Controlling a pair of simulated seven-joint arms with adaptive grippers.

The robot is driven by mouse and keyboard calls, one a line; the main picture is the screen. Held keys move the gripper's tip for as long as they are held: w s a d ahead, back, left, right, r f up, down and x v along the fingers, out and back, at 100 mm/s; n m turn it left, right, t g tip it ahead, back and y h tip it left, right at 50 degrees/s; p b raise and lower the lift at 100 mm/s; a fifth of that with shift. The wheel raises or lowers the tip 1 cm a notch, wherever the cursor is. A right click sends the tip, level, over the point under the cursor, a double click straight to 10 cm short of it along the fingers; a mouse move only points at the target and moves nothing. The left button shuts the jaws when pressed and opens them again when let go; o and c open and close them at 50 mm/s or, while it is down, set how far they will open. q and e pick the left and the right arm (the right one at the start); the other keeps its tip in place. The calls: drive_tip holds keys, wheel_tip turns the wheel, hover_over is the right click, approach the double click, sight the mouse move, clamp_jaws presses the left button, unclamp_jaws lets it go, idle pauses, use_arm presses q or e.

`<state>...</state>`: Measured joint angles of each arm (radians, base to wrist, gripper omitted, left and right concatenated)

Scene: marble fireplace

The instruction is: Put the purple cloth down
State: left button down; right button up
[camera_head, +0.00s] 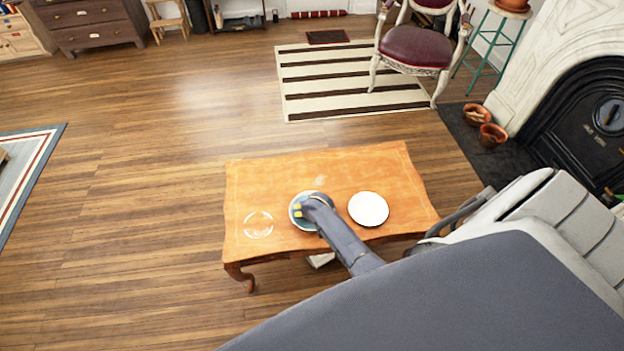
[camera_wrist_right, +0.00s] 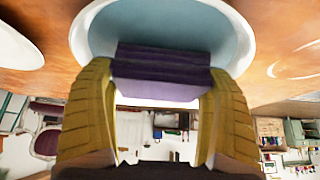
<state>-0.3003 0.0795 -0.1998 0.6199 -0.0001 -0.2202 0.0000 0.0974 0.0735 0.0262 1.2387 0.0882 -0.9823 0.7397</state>
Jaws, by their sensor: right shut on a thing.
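The purple cloth (camera_wrist_right: 163,72) is a small folded piece between the yellow fingers of my right gripper (camera_wrist_right: 160,100) in the right wrist view. The gripper is shut on it. A round dish with a pale blue inside and white rim (camera_wrist_right: 170,22) lies just beyond the cloth. In the head view my right gripper (camera_head: 298,210) is over this blue dish (camera_head: 307,195) on the wooden table (camera_head: 270,180). The cloth cannot be made out there. I cannot tell whether the cloth touches the dish. My left gripper is not in view.
A white plate (camera_head: 368,208) stands right of the blue dish, and a clear glass plate (camera_head: 258,226) lies to its left. The table's far half is mostly bare. A red-seated chair (camera_head: 415,47) and striped rug (camera_head: 330,80) are farther back.

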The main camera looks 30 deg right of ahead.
drive_tip(key=shift+f, duration=0.2)
drive_tip(key=o, duration=1)
drive_tip(key=v, duration=1.2)
drive_tip(key=shift+r, duration=0.15)
